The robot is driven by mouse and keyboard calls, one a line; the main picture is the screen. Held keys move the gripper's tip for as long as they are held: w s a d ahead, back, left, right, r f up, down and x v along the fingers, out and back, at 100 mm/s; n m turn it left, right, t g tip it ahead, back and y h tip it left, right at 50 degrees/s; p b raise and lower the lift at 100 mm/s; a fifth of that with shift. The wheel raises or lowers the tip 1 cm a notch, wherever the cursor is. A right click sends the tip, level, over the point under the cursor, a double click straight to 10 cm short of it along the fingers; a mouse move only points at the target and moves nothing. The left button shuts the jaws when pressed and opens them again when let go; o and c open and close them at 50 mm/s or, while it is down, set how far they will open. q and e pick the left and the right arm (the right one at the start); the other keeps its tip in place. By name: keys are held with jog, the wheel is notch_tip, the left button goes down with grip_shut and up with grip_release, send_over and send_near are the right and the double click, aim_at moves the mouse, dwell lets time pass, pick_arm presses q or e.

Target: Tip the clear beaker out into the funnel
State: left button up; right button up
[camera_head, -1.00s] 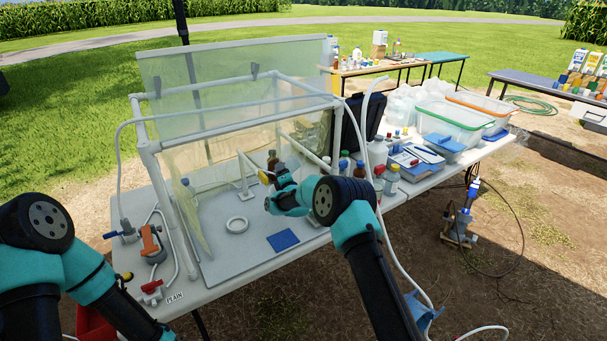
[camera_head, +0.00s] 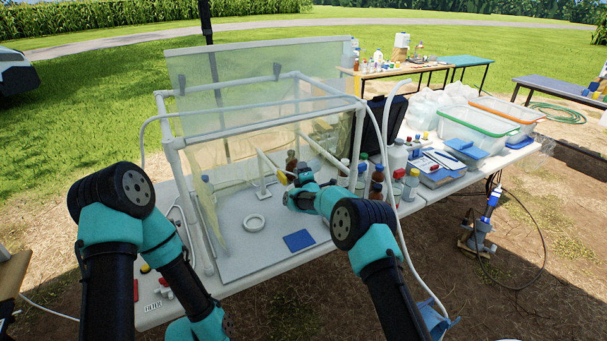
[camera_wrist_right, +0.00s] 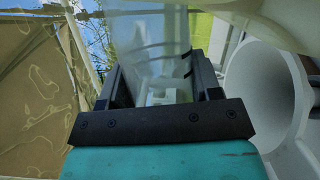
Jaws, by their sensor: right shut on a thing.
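My right gripper (camera_head: 287,181) is inside the clear-walled enclosure, above the grey board. In the right wrist view its dark fingers (camera_wrist_right: 158,88) are shut on the clear beaker (camera_wrist_right: 150,35), which fills the gap between them. I cannot tell its contents or its exact tilt. A wide white round-mouthed thing, seemingly the funnel (camera_wrist_right: 262,92), stands close to the right of the fingers in that view, apart from the beaker. I cannot pick out the beaker clearly in the head view. My left arm comes in from the left and bends down; its gripper is out of view.
A white ring (camera_head: 255,221) and a blue square (camera_head: 298,240) lie on the board (camera_head: 232,262). Brown bottles (camera_head: 291,160) stand behind my right gripper. Several bottles (camera_head: 397,158) crowd the table to its right. White pipes (camera_head: 172,155) frame the enclosure.

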aim_at(315, 160)
jog(key=shift+w+d+r+m+g, duration=0.15)
jog(key=shift+d+r+m+g, duration=0.1)
jog(key=shift+m, duration=0.3)
jog(key=shift+w+d+r+m+g, duration=0.15)
jog(key=shift+d+m+g, duration=0.1)
jog(key=shift+m, duration=0.3)
jog(key=m, duration=0.2)
jog(key=w+d+m+g, duration=0.1)
jog(key=shift+d+r+m+g, duration=0.2)
jog(key=shift+m+g, duration=0.1)
jog(key=shift+m, duration=0.1)
jog(key=shift+w+d+r+m+g+y, duration=0.15)
jog(key=shift+w+d+r+m+g, duration=0.15)
jog(key=shift+m, duration=0.35)
jog(key=shift+w+d+r+m+g+y, duration=0.15)
jog(key=shift+d+r+m+g+y, duration=0.15)
jog(key=shift+m, duration=0.3)
jog(key=shift+w+d+r+m+g+y, duration=0.1)
jog(key=shift+w+d+r+m+g, duration=0.1)
jog(key=shift+m+g, duration=0.35)
jog(key=shift+w+d+r+m+g+y, duration=0.25)
jog(key=shift+r+m+g, duration=0.1)
jog(key=shift+m, duration=0.55)
jog(key=shift+d+r, duration=0.15)
jog(key=shift+m, duration=0.4)
